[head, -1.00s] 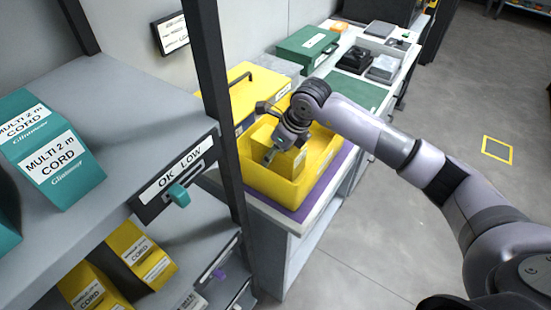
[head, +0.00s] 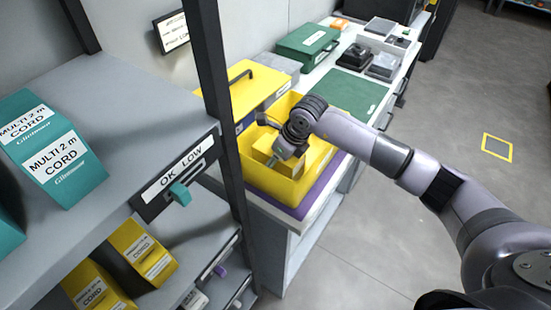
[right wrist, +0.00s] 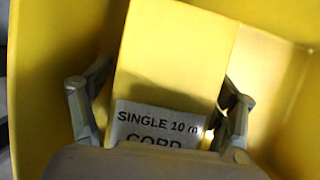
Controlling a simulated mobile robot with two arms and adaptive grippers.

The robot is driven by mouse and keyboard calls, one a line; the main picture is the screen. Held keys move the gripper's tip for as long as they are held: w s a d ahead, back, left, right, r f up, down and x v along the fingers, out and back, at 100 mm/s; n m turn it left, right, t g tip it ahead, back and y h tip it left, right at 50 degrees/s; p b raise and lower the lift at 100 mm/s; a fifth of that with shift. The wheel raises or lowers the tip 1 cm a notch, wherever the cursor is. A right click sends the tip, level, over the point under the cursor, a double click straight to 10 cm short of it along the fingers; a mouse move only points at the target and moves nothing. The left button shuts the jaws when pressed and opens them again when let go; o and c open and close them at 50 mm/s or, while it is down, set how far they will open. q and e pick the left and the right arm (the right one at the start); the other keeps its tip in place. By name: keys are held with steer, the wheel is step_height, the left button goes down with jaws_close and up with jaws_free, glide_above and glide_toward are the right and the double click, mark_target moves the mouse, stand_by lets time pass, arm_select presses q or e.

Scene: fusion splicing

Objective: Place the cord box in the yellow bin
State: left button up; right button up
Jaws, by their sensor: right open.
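The yellow cord box (head: 263,145) is inside the yellow bin (head: 292,194) on the bench, partly hidden by my right gripper (head: 273,157). In the right wrist view the box (right wrist: 175,62) has a white label reading "SINGLE 10 m CORD". My right gripper (right wrist: 160,98) is open there, with one finger on each side of the box. Yellow walls of the bin (right wrist: 60,50) surround it. I cannot tell whether the box rests flat on the bin floor. My left gripper is not in view.
A grey shelf (head: 120,95) with a dark post (head: 212,85) stands close on the left, holding teal and yellow boxes. A yellow case (head: 258,85), a green case (head: 307,45) and a green mat (head: 352,92) are behind the bin.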

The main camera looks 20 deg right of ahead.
steer(key=shift+r, duration=0.1)
steer(key=shift+s+d+r, duration=0.1)
steer(key=shift+r, duration=0.25)
steer(key=b+v, duration=0.2)
steer(key=v, duration=0.9)
steer(key=shift+s+b, duration=0.1)
steer(key=shift+b, duration=0.3)
